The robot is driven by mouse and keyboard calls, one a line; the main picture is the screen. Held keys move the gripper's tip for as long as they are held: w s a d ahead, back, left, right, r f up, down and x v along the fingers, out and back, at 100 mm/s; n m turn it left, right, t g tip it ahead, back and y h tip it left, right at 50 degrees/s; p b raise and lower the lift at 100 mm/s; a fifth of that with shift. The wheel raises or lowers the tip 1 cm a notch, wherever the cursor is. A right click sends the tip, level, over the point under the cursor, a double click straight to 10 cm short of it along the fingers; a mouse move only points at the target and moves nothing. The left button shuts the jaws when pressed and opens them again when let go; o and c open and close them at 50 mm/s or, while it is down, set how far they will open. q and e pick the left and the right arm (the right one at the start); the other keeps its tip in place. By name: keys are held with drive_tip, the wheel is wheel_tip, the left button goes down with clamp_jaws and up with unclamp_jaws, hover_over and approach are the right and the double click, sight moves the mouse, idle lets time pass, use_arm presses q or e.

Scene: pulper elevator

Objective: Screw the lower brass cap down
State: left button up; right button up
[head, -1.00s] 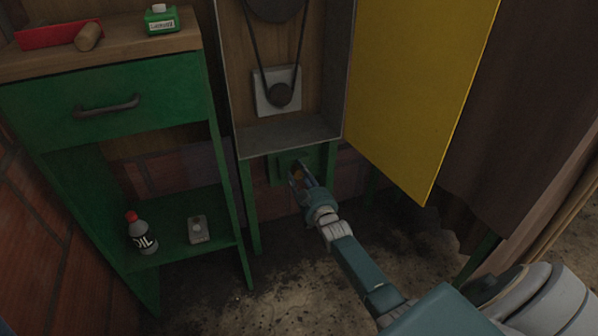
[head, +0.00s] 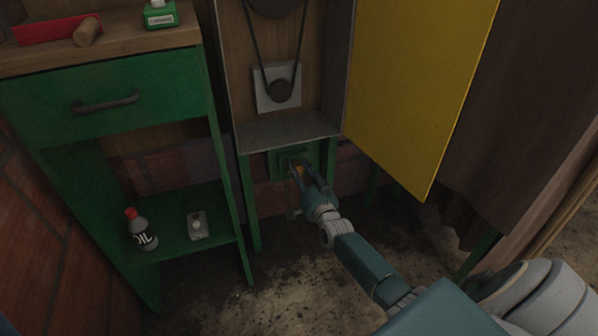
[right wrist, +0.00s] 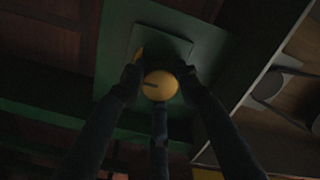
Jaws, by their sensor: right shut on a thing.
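The lower brass cap (right wrist: 160,86) is a round yellow piece with a slot-like mark, in front of a green plate (right wrist: 205,58) in the right wrist view. My left gripper is not in view.
The grey housing (head: 290,131) with a belt and pulley stands just above the cap. A yellow door (head: 405,90) hangs open to the right. A green shelf unit (head: 110,100) with an oil bottle (head: 142,232) stands at the left. The floor in front is clear.

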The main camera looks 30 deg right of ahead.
drive_tip(key=m+b, duration=0.1)
drive_tip(key=m, duration=0.5)
drive_tip(key=shift+b, duration=0.3)
drive_tip(key=shift+m, duration=0.3)
drive_tip(key=shift+r, duration=0.1)
drive_tip(key=o, duration=1.1)
drive_tip(key=shift+o, duration=0.2)
drive_tip(key=shift+s, duration=0.15)
drive_tip(key=v, duration=1.1)
drive_tip(key=shift+s, duration=0.3)
